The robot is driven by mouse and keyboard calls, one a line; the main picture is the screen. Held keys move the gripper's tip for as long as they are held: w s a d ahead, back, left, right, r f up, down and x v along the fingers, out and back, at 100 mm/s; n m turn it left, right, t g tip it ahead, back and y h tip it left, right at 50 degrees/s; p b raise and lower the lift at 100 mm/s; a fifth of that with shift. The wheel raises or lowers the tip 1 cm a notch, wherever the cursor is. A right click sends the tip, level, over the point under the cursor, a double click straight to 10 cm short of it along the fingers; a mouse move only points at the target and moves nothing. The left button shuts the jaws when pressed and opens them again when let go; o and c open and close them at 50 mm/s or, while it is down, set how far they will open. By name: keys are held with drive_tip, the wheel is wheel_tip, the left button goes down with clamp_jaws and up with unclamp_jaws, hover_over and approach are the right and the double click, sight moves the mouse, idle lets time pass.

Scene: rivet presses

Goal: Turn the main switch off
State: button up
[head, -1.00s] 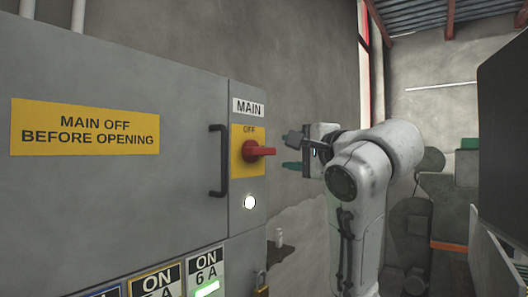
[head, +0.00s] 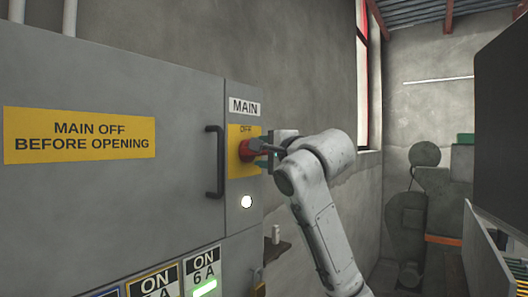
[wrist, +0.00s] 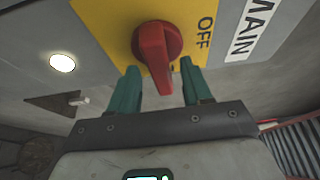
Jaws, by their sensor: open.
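The main switch (head: 246,150) is a red rotary knob on a yellow plate marked OFF, on the grey cabinet under the MAIN label. In the wrist view the red knob (wrist: 155,50) has its handle pointing down in the picture, away from the word OFF, which lies to its right. My gripper (head: 264,152) is at the knob in the head view, partly covering it. In the wrist view my gripper (wrist: 160,80) is open, its two green fingers on either side of the handle's end. I cannot tell whether either finger touches it.
A black door handle (head: 215,162) stands out left of the switch. A lit white lamp (head: 247,202) is below it. A yellow sign (head: 80,136) reads MAIN OFF BEFORE OPENING. A small shelf (head: 275,250) is on the wall below. A dark panel (head: 502,130) is at right.

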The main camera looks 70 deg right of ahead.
drive_tip(key=shift+c, duration=0.3)
clamp_jaws()
